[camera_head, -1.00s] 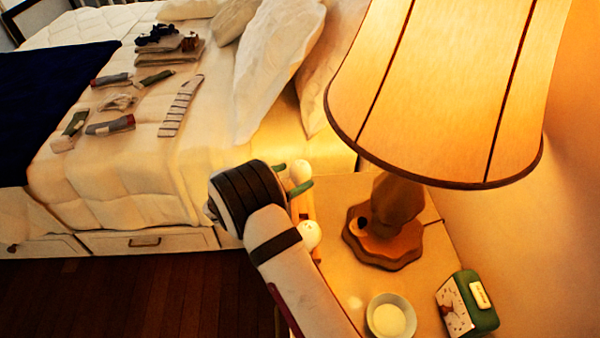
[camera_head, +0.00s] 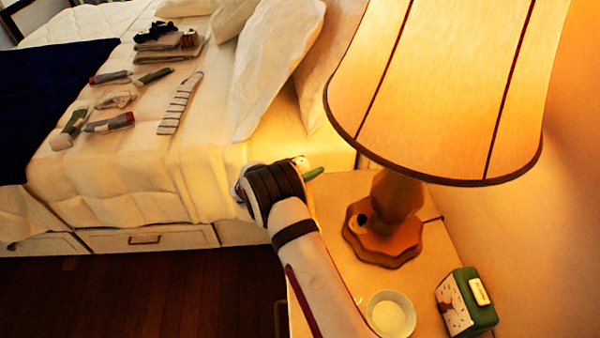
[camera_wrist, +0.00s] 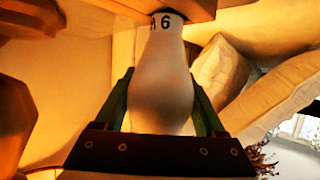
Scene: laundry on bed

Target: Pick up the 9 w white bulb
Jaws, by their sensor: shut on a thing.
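My gripper (camera_head: 308,172) is over the back left of the nightstand, near the bed's edge, with one green finger showing in the head view. In the wrist view, its green fingers (camera_wrist: 163,84) are on both sides of a white bulb (camera_wrist: 163,105) and shut on it. The bulb's narrow end points away from the palm and bears dark print reading about "A 6". I cannot read a wattage. In the head view only a small pale bit of the bulb (camera_head: 301,161) shows; my gripper hides the rest.
A large lit lamp (camera_head: 440,90) stands close to the right of my gripper. A white bowl (camera_head: 391,315) and a green-and-white box (camera_head: 468,301) are at the nightstand's front. The bed (camera_head: 200,180) with folded clothes lies left.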

